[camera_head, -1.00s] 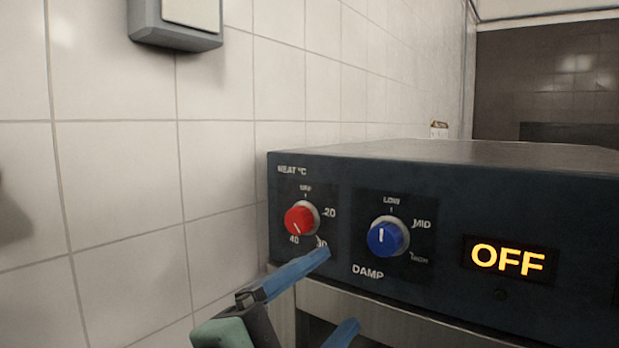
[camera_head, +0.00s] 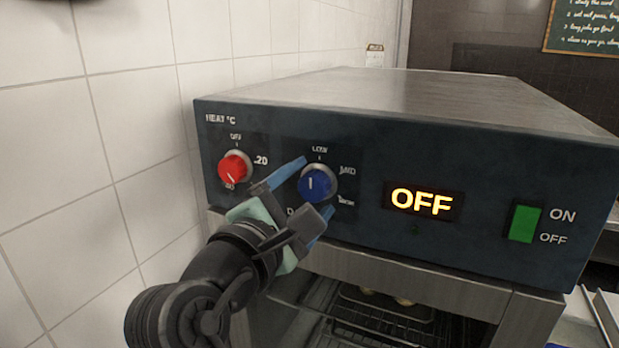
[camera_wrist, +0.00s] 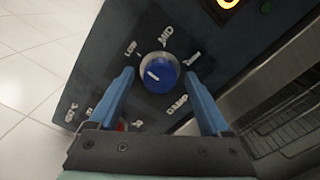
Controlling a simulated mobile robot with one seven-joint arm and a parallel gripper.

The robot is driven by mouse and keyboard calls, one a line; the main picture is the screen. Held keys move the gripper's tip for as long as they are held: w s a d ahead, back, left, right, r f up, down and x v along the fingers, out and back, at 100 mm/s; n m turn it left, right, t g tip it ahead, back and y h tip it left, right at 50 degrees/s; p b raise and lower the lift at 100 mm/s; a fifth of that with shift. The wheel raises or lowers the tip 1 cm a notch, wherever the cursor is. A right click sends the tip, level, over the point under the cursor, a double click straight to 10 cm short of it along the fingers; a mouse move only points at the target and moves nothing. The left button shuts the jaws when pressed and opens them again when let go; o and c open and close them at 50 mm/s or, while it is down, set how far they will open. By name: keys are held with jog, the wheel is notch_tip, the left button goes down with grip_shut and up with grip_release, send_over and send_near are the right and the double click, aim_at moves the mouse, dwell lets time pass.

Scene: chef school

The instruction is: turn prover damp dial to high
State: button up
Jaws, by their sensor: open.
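The blue damp dial (camera_head: 316,184) is on the dark front panel of the prover (camera_head: 450,150). Its white pointer mark points up toward LOW, with MID and HIGH marked clockwise to its right. My gripper (camera_head: 311,188) is open in front of the dial, one blue finger at its upper left and the other at its lower right. In the wrist view the dial (camera_wrist: 158,75) sits between the two open fingers (camera_wrist: 165,95), with a gap on each side. The fingers partly hide the DAMP label in the head view.
A red heat dial (camera_head: 234,167) is close to the left of my gripper. An orange OFF display (camera_head: 421,201) and a green ON/OFF switch (camera_head: 522,223) are to the right. A tiled wall (camera_head: 120,120) stands on the left. Below is the prover's rack (camera_head: 385,320).

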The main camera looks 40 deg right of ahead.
jog(key=shift+w+d, duration=0.15)
jog(key=shift+d, duration=0.25)
jog(key=c, duration=1.1)
jog(key=shift+c, duration=0.2)
